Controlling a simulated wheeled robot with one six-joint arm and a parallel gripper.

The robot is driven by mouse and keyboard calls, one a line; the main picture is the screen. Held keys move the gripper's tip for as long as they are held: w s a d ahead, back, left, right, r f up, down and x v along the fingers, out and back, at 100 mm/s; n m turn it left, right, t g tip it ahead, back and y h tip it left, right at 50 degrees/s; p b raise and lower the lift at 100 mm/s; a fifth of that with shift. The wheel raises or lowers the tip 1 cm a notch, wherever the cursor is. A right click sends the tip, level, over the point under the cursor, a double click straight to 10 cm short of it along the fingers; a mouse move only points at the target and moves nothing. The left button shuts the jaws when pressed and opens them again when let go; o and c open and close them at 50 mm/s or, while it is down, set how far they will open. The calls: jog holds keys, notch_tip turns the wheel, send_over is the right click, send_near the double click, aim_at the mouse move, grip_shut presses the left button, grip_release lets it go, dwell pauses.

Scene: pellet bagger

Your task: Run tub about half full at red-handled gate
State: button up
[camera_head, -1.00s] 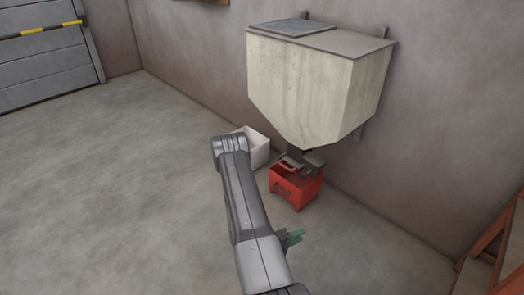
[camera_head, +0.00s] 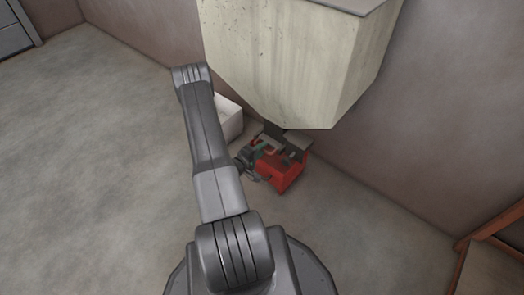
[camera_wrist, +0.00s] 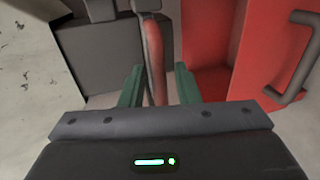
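The red tub (camera_head: 287,178) stands on the floor under the hopper's outlet in the head view. In the wrist view its red wall (camera_wrist: 208,40) and dark handle (camera_wrist: 300,60) are on the right. The red gate handle (camera_wrist: 155,55) stands between the two green fingertips of my gripper (camera_wrist: 158,86) in the wrist view. The gripper is open, with a visible gap on both sides of the handle. In the head view my gripper (camera_head: 260,148) is small, at the outlet beside the tub. The tub's contents are hidden.
The pale hopper (camera_head: 290,65) hangs on the wall above the outlet. A white bin (camera_head: 230,120) stands left of the red tub, partly behind my arm. An orange-brown frame (camera_head: 490,225) is at the right edge. The floor at left is clear.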

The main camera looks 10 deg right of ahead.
jog(key=shift+w+d, duration=0.25)
jog(key=shift+d, duration=0.1)
jog(key=shift+c, duration=0.4)
grip_shut()
jog(key=f+v, duration=0.1)
jog(key=v, duration=0.5)
jog(key=shift+f, duration=0.2)
jog(key=shift+a, duration=0.1)
jog(key=shift+o, duration=0.4)
grip_release()
jog(key=shift+s, duration=0.1)
jog(key=p+v, duration=0.3)
jog(key=v, duration=1)
jog(key=shift+s+a, duration=0.15)
jog(key=shift+a, duration=0.2)
